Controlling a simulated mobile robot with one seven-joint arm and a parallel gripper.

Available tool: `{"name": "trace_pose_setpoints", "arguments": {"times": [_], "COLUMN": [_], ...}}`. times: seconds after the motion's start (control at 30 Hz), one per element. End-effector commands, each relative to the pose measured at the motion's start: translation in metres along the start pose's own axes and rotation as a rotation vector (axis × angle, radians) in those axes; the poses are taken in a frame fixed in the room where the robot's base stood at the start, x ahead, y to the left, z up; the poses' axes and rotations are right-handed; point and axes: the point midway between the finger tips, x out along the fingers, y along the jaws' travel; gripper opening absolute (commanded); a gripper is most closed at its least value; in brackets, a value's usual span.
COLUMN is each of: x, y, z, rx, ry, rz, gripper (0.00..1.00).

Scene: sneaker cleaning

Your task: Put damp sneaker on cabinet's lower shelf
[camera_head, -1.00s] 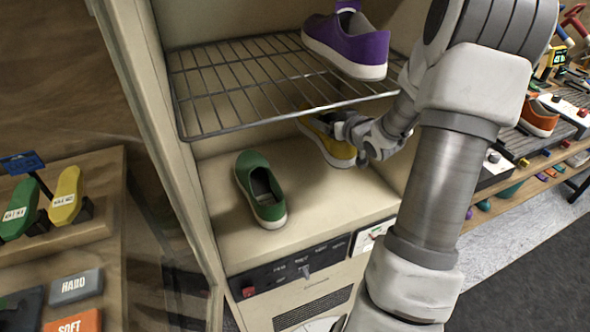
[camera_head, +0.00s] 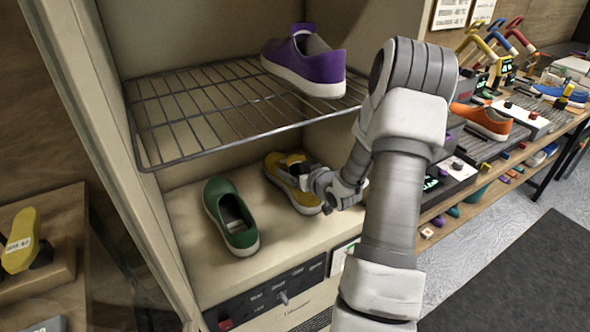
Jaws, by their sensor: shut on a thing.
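A yellow sneaker (camera_head: 283,178) is at the cabinet's lower shelf (camera_head: 190,262), under the wire rack. My gripper (camera_head: 306,180) is shut on the right side of the yellow sneaker. The fingers and part of the shoe's collar hide each other, and I cannot tell whether the sole rests fully on the shelf. A green sneaker (camera_head: 228,212) stands on the same shelf to the left, apart from the yellow one. A purple sneaker (camera_head: 305,65) stands on the upper wire shelf (camera_head: 200,105).
The wire shelf's front edge is close above my gripper. A control panel (camera_head: 265,297) is below the lower shelf. At right, a workbench (camera_head: 520,155) holds an orange sneaker (camera_head: 483,121) and tools. A wooden stand with a yellow insole (camera_head: 20,240) is at left.

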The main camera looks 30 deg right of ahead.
Motion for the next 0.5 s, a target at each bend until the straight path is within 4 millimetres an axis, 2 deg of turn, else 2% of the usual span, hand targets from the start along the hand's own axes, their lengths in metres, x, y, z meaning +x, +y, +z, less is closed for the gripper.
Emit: {"name": "trace_pose_setpoints", "arguments": {"times": [0.07, 0.1, 0.13, 0.43, 0.5], "x": [0.0008, 0.0006, 0.0004, -0.0005, -0.0061], "y": [0.0000, -0.0001, 0.0000, 0.0001, 0.0009], "z": [0.0012, 0.0019, 0.0014, -0.0010, -0.0005], "rx": [-0.001, 0.000, 0.000, 0.000, 0.000], "ry": [0.002, 0.000, 0.000, 0.000, -0.001], "rz": [0.000, 0.000, 0.000, 0.000, 0.002], "gripper": [0.10, 0.95, 1.00, 1.00, 1.00]}}
